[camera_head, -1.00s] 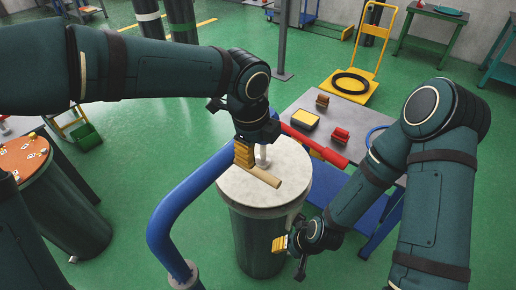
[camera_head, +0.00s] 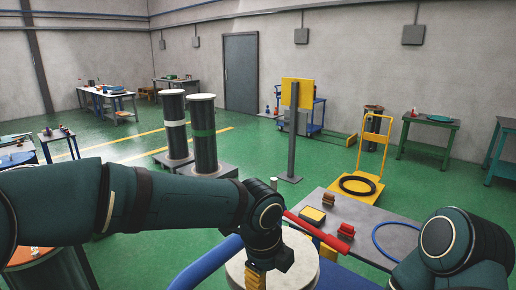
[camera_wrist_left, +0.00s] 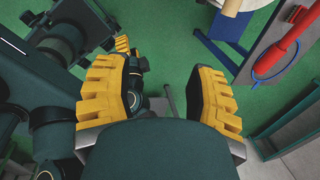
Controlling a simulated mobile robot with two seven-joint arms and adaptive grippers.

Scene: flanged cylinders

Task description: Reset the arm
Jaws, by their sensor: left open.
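My left gripper (camera_head: 257,280) is low in the head view, in front of a drum with a pale round top (camera_head: 300,262). In the left wrist view its two yellow-padded fingers (camera_wrist_left: 166,98) are spread apart with nothing between them. My right arm (camera_head: 460,250) shows at the lower right of the head view, and its gripper is outside that view. A yellow finger pad that seems to belong to my right gripper (camera_wrist_left: 122,43) shows in the left wrist view; its opening is unclear.
A grey table (camera_head: 365,222) holds a red cylinder (camera_head: 318,231) and small parts. A yellow cart (camera_head: 361,187) stands beyond it.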

